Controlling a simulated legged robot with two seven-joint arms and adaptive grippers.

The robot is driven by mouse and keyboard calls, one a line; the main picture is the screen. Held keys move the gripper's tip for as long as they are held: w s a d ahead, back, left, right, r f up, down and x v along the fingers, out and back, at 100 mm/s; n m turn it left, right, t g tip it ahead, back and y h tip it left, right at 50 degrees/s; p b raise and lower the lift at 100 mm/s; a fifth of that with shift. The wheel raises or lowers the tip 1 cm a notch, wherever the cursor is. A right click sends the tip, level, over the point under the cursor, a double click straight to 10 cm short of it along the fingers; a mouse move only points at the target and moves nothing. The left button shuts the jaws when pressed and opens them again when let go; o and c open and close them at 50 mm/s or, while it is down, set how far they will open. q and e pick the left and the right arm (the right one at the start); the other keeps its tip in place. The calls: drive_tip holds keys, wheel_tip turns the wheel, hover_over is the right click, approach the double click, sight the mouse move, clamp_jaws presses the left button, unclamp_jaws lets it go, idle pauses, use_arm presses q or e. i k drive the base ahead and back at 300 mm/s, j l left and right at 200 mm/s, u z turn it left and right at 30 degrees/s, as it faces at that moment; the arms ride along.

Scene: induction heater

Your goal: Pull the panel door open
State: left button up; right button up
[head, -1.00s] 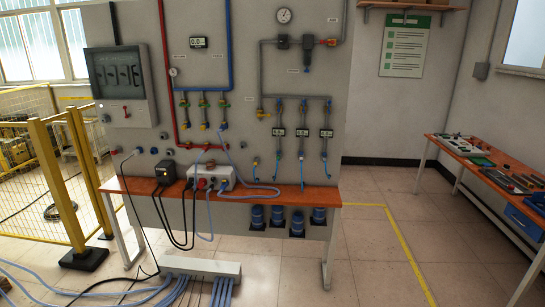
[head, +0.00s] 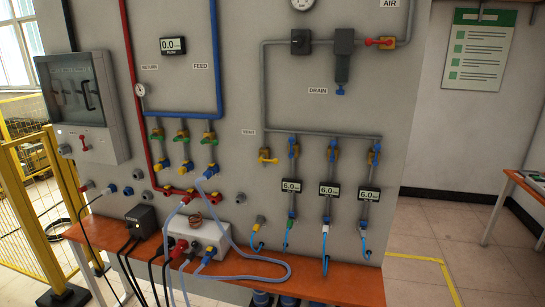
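The panel door (head: 78,88) is the dark, glazed front of a grey box (head: 101,149) on the left of the wall panel. It looks closed, lying flat over the box. Dark switch shapes show faintly behind the glass. A red handle (head: 85,143) sits on the grey front below the door. Neither of my grippers is in the head view.
An orange-brown bench (head: 335,283) runs along the wall panel's foot, carrying a white box (head: 207,240), a black box (head: 140,220) and cables. A yellow mesh fence (head: 40,205) stands at the left. Open floor (head: 480,270) lies at the right.

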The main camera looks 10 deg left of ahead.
sight(83, 83)
drive_tip(key=i+j, duration=0.4)
drive_tip(key=i, duration=0.2)
drive_tip(key=i+j, duration=0.35)
drive_tip(key=i, duration=0.2)
drive_tip(key=j+u, duration=0.05)
